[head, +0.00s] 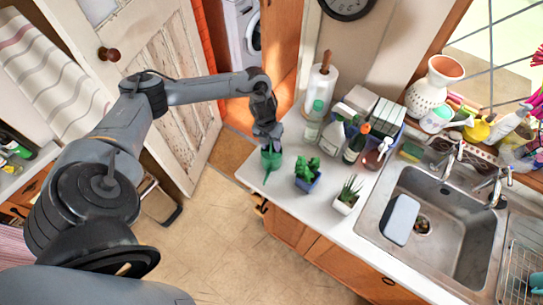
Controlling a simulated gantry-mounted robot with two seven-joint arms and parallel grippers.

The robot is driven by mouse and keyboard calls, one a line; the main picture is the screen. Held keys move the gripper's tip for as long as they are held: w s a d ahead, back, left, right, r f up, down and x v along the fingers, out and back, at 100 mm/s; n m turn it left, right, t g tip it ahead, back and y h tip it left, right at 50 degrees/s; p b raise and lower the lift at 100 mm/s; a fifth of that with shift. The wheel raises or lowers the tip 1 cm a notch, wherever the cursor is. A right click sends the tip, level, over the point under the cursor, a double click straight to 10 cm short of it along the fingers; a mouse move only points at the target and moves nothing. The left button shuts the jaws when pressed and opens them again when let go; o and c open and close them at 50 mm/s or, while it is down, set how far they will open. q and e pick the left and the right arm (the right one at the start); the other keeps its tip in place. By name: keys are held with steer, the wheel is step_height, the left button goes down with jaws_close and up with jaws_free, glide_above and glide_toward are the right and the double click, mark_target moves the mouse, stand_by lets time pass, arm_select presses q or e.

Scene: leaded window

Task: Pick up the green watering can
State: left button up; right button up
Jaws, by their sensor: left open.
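The green watering can (271,161) stands at the left end of the white counter, near its corner. My left gripper (268,140) is directly above the can, pointing down, with its fingertips at or just over the can's top. The gripper is open; I cannot tell whether it touches the can. The gripper hides part of the can's upper side. My right gripper is not in view.
A cactus in a blue pot (307,175) and a plant in a white pot (347,195) stand right of the can. Bottles (333,134) and a paper towel roll (321,85) stand behind. A sink (440,225) is at the right.

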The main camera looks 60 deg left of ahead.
arm_select(q)
jaws_close()
steer(key=shift+r, duration=0.2)
stand_by(0.4)
